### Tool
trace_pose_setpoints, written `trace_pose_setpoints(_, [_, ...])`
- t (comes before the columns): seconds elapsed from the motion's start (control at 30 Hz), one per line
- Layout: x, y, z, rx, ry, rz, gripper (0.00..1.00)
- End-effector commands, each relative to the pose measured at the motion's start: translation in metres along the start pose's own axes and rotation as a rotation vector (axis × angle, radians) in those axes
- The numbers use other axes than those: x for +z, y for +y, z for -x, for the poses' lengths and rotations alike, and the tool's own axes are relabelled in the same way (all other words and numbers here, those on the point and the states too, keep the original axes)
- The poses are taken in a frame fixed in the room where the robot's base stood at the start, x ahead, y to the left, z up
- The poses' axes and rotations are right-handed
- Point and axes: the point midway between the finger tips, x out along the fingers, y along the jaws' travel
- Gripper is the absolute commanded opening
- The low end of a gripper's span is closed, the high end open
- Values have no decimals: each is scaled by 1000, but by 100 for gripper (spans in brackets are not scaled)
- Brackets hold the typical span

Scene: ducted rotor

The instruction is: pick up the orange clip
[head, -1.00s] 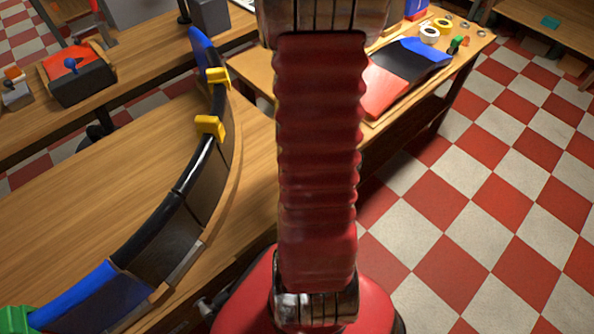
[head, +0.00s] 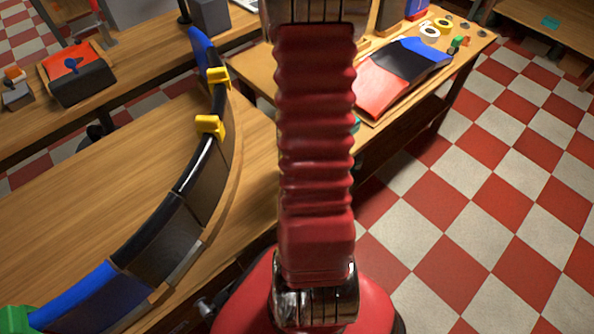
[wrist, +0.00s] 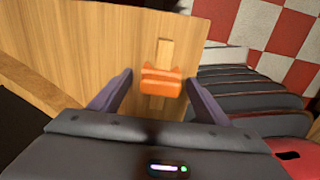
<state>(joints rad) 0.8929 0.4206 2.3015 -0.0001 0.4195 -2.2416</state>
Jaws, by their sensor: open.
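The orange clip (wrist: 161,82) shows in the wrist view, lying on or around a light wooden strip (wrist: 164,50) over the wooden surface. I cannot tell which. My gripper (wrist: 158,92) is open, with its two dark fingers spread to either side of the clip in the picture. Nothing is held, and I cannot tell how far the fingertips are above the clip. In the head view I cannot make out the orange clip, and my own red arm hides the middle of the scene.
A curved duct section (head: 190,205) with blue and black parts stands on the wooden table (head: 80,205), with yellow clamps (head: 210,125) on it. A bench (head: 440,85) at the back right holds a red, black and blue panel (head: 403,75). Checkered floor (head: 490,190) is open at right.

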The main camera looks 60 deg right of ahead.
Motion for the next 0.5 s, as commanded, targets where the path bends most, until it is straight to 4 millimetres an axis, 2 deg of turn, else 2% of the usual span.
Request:
trace_pose_setpoints(0.1, [0,0,0,0,0,0,69])
trace_pose_setpoints(0.5, [0,0,0,0,0,0,41])
